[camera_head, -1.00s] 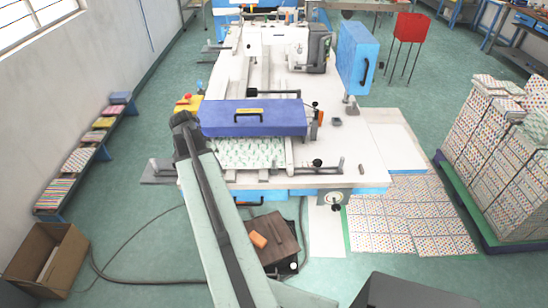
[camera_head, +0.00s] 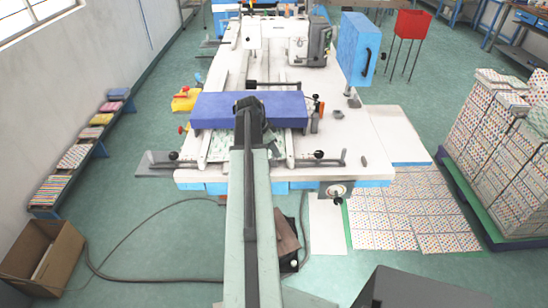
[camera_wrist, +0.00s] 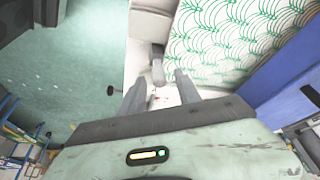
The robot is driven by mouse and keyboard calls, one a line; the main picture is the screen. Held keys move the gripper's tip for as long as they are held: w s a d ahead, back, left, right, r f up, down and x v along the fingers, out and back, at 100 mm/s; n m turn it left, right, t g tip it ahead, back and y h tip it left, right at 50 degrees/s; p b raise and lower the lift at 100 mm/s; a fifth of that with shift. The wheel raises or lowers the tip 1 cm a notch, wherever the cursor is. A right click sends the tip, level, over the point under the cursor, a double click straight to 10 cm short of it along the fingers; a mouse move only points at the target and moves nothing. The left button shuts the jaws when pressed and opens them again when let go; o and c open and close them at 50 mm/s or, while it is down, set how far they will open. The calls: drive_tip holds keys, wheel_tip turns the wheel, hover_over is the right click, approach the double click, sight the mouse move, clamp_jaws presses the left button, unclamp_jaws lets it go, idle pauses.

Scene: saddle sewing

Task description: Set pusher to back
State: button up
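I cannot tell for certain which part is the pusher. A blue-purple bar (camera_head: 285,106) lies across the white machine table (camera_head: 345,140); it also shows in the wrist view (camera_wrist: 282,84). My gripper (camera_wrist: 161,80) is open, its two grey fingers apart. In the wrist view a short grey cylindrical post (camera_wrist: 157,70) stands just ahead of the gap between the fingertips, and I cannot tell whether they touch. Green-patterned fabric (camera_wrist: 225,38) lies to the right of the post. In the head view my arm end covers the bar's middle and hides my fingers.
A white sewing head (camera_head: 280,30) and a tall blue box (camera_head: 355,48) stand farther back. Black-knobbed rods (camera_head: 318,155) line the table's front edge. A stacked pallet (camera_head: 500,150) is at right, a low bench (camera_head: 82,150) at left.

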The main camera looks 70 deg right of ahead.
drive_tip(key=shift+s+d+f, duration=0.1)
drive_tip(key=shift+d+f, duration=0.05)
drive_tip(key=shift+f, duration=0.5)
drive_tip(key=shift+r, duration=0.15)
drive_tip(key=shift+c, duration=0.3)
clamp_jaws()
idle(0.5)
